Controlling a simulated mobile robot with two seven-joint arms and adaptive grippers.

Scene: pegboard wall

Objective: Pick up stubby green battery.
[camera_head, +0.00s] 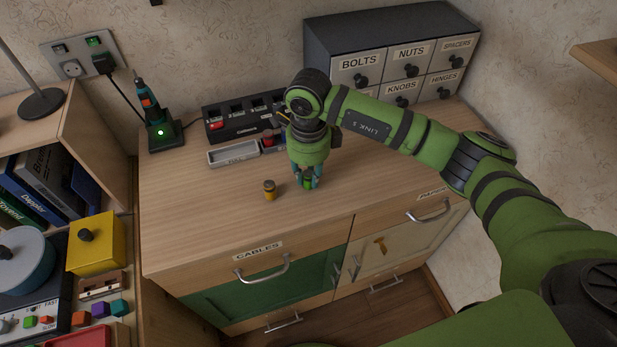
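My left gripper is not in view.
Behind are a grey tray (233,152), a black slotted unit (222,136), a green-lit screwdriver stand (162,136) and a labelled drawer unit (345,41). The cabinet top (205,215) is clear at front left.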

